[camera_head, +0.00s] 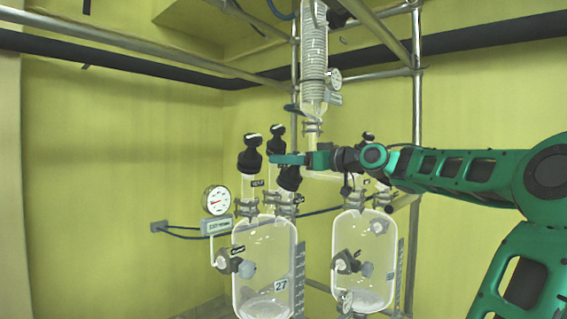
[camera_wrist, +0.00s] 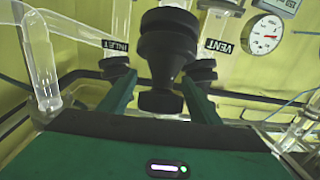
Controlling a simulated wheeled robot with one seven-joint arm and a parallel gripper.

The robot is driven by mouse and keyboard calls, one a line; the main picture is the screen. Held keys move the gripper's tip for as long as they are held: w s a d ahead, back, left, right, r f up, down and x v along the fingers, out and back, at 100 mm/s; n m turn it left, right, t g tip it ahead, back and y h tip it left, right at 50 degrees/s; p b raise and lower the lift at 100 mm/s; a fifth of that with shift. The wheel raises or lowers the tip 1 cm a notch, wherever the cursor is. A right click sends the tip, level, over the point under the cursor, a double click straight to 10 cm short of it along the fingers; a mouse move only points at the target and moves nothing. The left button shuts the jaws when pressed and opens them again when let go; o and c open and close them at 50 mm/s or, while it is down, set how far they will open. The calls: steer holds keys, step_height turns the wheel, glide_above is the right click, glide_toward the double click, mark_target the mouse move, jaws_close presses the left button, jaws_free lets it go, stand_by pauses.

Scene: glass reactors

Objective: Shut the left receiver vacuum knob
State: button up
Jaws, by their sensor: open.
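The left receiver (camera_head: 265,265) is a clear glass vessel marked 27, with several black knobs on top. One black knob (camera_head: 250,153) is at left, with others close to its right (camera_head: 277,140). My gripper (camera_head: 283,160) is among these knobs, reaching in from the right, jaws open. In the wrist view a large black knob (camera_wrist: 166,45) stands upright in the space between the two fingers (camera_wrist: 158,92). No label shows on it, and I cannot tell if the fingers touch it. Labels INLET (camera_wrist: 114,46) and VENT (camera_wrist: 219,46) flank it, with a dark knob at each.
A round gauge (camera_head: 217,200) stands left of the left receiver, and it also shows in the wrist view (camera_wrist: 265,34). A second receiver (camera_head: 365,265) stands at right. A glass coil column (camera_head: 314,50) and metal pipes (camera_head: 417,110) are close to my arm.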

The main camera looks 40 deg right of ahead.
steer(key=shift+w, duration=0.25)
steer(key=c, duration=1.1)
steer(key=shift+o, duration=0.2)
steer(key=shift+d+m+h, duration=0.1)
steer(key=shift+m+h, duration=0.4)
